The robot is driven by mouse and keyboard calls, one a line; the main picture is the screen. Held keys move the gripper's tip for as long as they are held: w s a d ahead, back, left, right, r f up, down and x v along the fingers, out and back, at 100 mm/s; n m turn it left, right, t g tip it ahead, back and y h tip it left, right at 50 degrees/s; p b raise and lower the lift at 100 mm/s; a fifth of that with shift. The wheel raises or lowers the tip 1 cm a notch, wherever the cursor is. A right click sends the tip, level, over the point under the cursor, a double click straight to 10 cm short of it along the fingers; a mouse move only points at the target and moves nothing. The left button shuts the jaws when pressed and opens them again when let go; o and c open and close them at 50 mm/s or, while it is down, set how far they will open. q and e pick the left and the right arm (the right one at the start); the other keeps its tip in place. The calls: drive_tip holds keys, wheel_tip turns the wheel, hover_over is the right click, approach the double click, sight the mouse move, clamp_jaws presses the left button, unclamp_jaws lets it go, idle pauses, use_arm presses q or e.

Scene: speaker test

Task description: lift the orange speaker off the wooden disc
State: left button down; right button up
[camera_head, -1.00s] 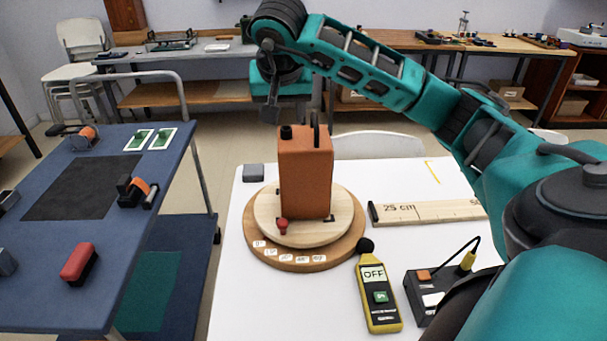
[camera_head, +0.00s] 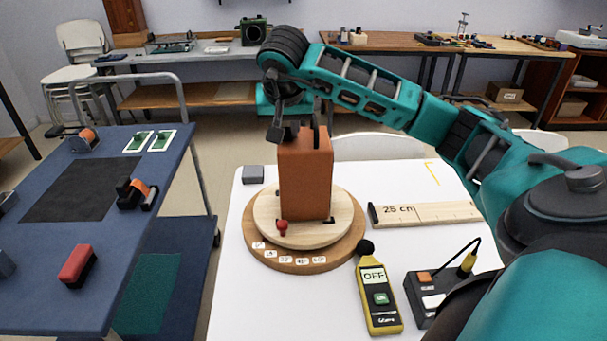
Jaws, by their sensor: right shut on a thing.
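A small red knob (camera_head: 282,226) sits on the disc in front of the speaker. My left gripper is not in view.
On the white table are a yellow meter (camera_head: 378,297) reading OFF, a wooden ruler (camera_head: 425,213), a switch box (camera_head: 430,290) and a grey block (camera_head: 253,174). A blue cart (camera_head: 120,240) stands at the left. The table's front left is clear.

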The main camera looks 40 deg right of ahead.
clamp_jaws()
idle(0.8)
drive_tip(key=shift+d+r, duration=0.1)
drive_tip(key=shift+r, duration=0.05)
